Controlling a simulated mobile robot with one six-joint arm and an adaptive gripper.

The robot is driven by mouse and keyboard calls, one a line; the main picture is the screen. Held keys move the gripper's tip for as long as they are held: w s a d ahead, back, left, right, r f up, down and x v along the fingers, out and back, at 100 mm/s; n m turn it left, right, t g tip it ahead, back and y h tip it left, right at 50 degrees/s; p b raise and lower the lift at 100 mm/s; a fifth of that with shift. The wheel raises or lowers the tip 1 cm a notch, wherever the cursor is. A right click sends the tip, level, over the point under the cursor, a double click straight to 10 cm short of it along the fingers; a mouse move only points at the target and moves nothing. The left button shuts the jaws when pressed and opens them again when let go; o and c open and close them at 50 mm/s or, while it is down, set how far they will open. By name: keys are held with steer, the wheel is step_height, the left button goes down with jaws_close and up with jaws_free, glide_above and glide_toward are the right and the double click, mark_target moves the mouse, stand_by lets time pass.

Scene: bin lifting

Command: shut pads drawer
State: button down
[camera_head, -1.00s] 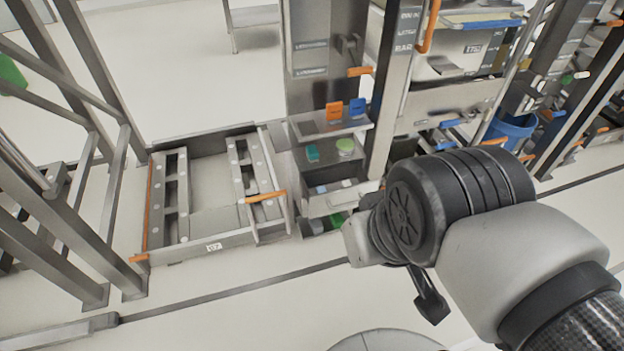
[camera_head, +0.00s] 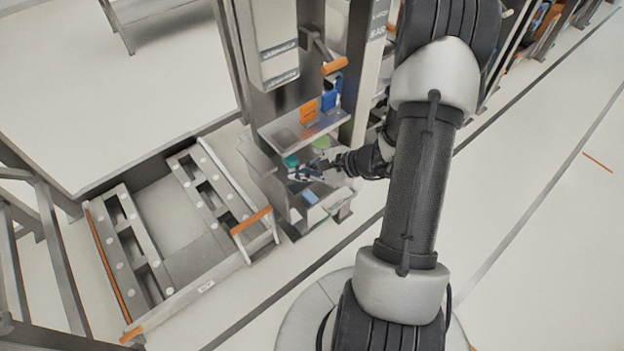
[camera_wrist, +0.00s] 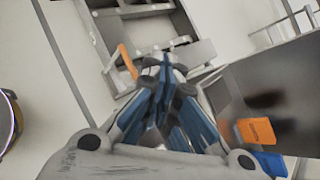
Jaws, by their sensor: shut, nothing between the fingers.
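A narrow grey shelf unit stands upright in the middle of the head view. Its low front drawer (camera_head: 331,209) sticks out and holds a blue piece (camera_head: 310,196); I cannot tell for certain that it is the pads drawer. A teal-green item (camera_head: 291,161) and a light green round item (camera_head: 321,142) sit above that drawer. My gripper (camera_head: 302,173) is shut and empty, reaching in from the right at the unit, above the drawer. Its closed fingers also show in the wrist view (camera_wrist: 166,68). Whether the fingertips touch anything is unclear.
A shelf (camera_head: 300,131) above holds an orange bin (camera_head: 308,112) and a blue bin (camera_head: 329,100). Open floor (camera_head: 480,240) lies to the right.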

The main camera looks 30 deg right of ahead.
steer(key=s+d+f+m+h+p, duration=0.1)
steer(key=s+d+f+m+h, duration=0.35)
steer(key=f, duration=0.65)
steer(key=s+d+f+m+h, duration=0.1)
steer(key=s+d+f+m, duration=0.55)
steer(key=f, duration=0.45)
steer(key=shift+m+h, duration=0.25)
steer(key=shift+m, duration=0.25)
steer(key=shift+w+a+f+b, duration=0.25)
steer(key=shift+w+f+b, duration=0.75)
steer(key=shift+w, duration=0.85)
steer(key=shift+w+a+f+b, duration=0.3)
steer(key=shift+w+f+b, duration=0.25)
steer(key=shift+w+f, duration=1)
steer(key=shift+w+a+f+b, duration=0.25)
steer(key=shift+w+f+b, duration=0.6)
steer(key=shift+w, duration=1.3)
